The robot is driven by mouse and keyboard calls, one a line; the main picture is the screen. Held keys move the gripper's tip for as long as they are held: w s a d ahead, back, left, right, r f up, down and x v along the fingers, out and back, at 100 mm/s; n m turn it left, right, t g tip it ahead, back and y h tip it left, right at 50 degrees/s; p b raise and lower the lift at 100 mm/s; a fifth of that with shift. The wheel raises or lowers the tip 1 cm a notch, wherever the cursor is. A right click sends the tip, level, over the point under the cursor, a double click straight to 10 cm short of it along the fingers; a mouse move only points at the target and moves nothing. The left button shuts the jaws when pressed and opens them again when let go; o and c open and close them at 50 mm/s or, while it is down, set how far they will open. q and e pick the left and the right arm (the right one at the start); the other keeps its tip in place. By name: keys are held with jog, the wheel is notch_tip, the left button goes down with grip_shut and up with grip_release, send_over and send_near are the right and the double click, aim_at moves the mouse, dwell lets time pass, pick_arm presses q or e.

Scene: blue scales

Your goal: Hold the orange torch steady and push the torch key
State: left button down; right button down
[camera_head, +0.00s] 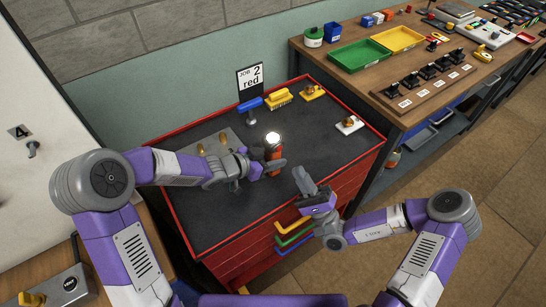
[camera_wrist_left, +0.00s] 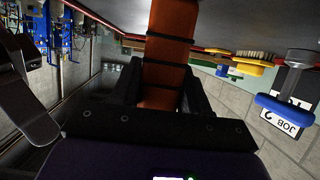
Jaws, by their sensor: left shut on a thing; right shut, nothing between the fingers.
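The orange torch (camera_head: 274,156) stands upright on the dark top of the red cabinet, its round head glowing white in the head view. My left gripper (camera_head: 272,168) is shut around the torch's body from the left. In the left wrist view the orange body with dark bands (camera_wrist_left: 170,50) runs between the fingers. My right gripper (camera_head: 304,181) is shut and empty, just right of the torch and apart from it. In the left wrist view a dark grey part at the left edge looks like my right gripper (camera_wrist_left: 25,110). I cannot make out the torch key.
On the red cabinet (camera_head: 200,237) stand a blue-topped tool (camera_head: 250,104), a yellow brush (camera_head: 279,97), a yellow piece (camera_head: 313,92), a white piece (camera_head: 349,125) and a "JOB 2 red" sign (camera_head: 250,80). A wooden bench with green tray (camera_head: 360,54) and yellow tray (camera_head: 398,39) is at right.

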dwell(0.3)
pick_arm(q)
jog(key=shift+c, duration=2.4)
grip_release()
